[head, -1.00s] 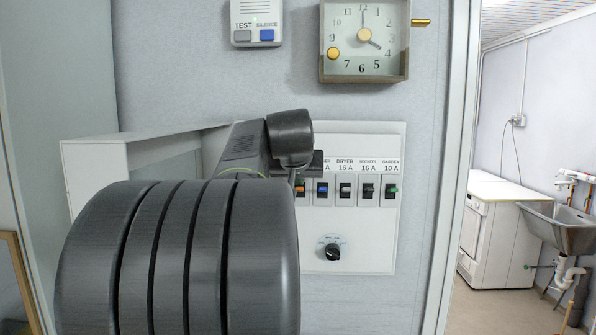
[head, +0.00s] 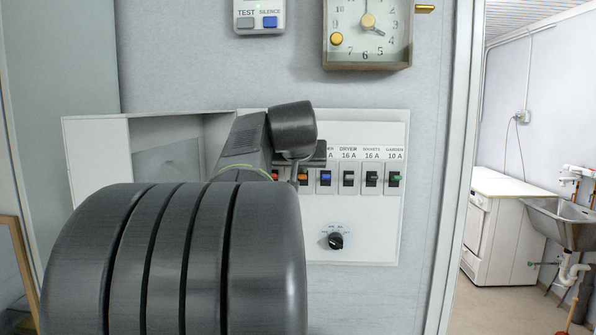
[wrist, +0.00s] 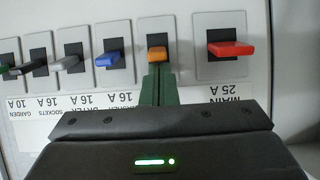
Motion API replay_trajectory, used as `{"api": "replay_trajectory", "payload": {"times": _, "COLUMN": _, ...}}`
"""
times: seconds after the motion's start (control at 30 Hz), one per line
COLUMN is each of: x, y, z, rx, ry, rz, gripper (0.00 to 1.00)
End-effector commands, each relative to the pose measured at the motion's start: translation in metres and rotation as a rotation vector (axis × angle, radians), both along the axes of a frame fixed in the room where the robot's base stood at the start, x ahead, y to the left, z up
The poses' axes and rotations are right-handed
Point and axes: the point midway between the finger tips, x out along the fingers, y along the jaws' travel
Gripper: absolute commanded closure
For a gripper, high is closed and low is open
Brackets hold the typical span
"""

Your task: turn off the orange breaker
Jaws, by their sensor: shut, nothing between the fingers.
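The orange breaker (head: 303,178) is in the breaker panel's row, between the red main breaker (head: 275,175) and the blue one (head: 325,178). In the wrist view, which shows the panel upside down, the orange lever (wrist: 157,54) sticks out of its black slot. My gripper (wrist: 158,72) is shut and empty. Its green fingertips are right at the orange lever, in line with it and overlapping its edge in the picture; I cannot tell whether they touch. In the head view my wrist hides the fingertips and part of the orange breaker.
The red main lever (wrist: 231,48) and the blue lever (wrist: 107,60) stand close on either side. Grey, black and green levers continue the row. A round black knob (head: 336,240) is below. An open white cabinet door (head: 97,160) is left of the panel.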

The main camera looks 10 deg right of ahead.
Motion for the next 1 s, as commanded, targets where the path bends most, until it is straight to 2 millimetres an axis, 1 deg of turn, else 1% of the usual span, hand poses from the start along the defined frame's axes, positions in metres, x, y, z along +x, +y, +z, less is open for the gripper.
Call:
{"api": "replay_trajectory", "payload": {"times": 0.03, "x": 0.0, "y": 0.0, "z": -0.002, "rx": -0.002, "ry": -0.006, "rz": 0.0, "gripper": 1.0}}
{"api": "replay_trajectory", "payload": {"times": 0.7, "x": -0.004, "y": 0.001, "z": -0.008, "rx": -0.03, "ry": -0.1, "rz": 0.0, "gripper": 1.0}}
{"api": "replay_trajectory", "payload": {"times": 1.0, "x": -0.007, "y": 0.002, "z": -0.018, "rx": -0.053, "ry": -0.185, "rz": 0.0, "gripper": 1.0}}
